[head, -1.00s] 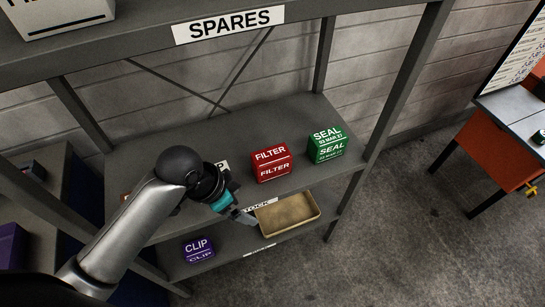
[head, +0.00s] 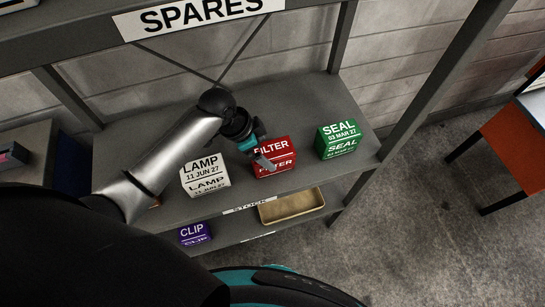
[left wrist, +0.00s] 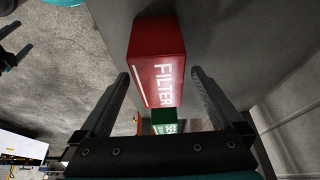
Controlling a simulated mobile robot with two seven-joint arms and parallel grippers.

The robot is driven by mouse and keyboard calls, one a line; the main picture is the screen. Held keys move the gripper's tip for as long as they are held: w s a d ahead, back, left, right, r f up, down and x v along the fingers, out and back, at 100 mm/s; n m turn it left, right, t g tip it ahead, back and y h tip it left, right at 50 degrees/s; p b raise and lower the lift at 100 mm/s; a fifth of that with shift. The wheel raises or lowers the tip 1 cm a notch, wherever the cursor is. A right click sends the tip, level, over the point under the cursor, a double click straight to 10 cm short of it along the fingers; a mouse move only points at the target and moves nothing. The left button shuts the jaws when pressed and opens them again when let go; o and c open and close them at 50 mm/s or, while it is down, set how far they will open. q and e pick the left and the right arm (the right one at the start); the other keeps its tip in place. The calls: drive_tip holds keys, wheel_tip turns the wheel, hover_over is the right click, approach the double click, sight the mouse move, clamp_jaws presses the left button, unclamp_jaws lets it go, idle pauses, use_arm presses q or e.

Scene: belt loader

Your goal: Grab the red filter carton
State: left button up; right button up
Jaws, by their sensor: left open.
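The red filter carton (head: 274,157) stands on the middle shelf, between a white lamp carton and a green seal carton. My left gripper (head: 264,158) reaches in from the left and is in front of the carton's left part in the head view, hiding some of its label. In the left wrist view the red carton (left wrist: 157,62) lies ahead between the two spread fingers of my left gripper (left wrist: 163,75). Gaps show between the fingers and the carton, so the gripper is open and empty.
The white lamp carton (head: 205,175) is close on the left and the green seal carton (head: 338,139) on the right. Below are a tan tray (head: 291,206) and a purple clip carton (head: 194,234). The shelf's upright post (head: 423,85) stands at the right.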

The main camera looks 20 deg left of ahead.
use_arm(q)
drive_tip(key=shift+w+d+f, duration=0.1)
drive_tip(key=shift+d+f, duration=0.1)
drive_tip(key=shift+f, duration=0.3)
drive_tip(key=b+x, duration=0.1)
drive_tip(key=x, duration=0.3)
drive_tip(key=shift+f, duration=0.15)
drive_tip(key=shift+d+f, duration=0.1)
drive_tip(key=shift+f, duration=0.25)
use_arm(e)
drive_tip(key=shift+w+a+f, duration=0.15)
drive_tip(key=shift+w+f, duration=0.55)
drive_tip(key=shift+w, duration=0.05)
drive_tip(key=shift+s, duration=0.1)
use_arm(q)
drive_tip(key=shift+c, duration=0.5)
clamp_jaws()
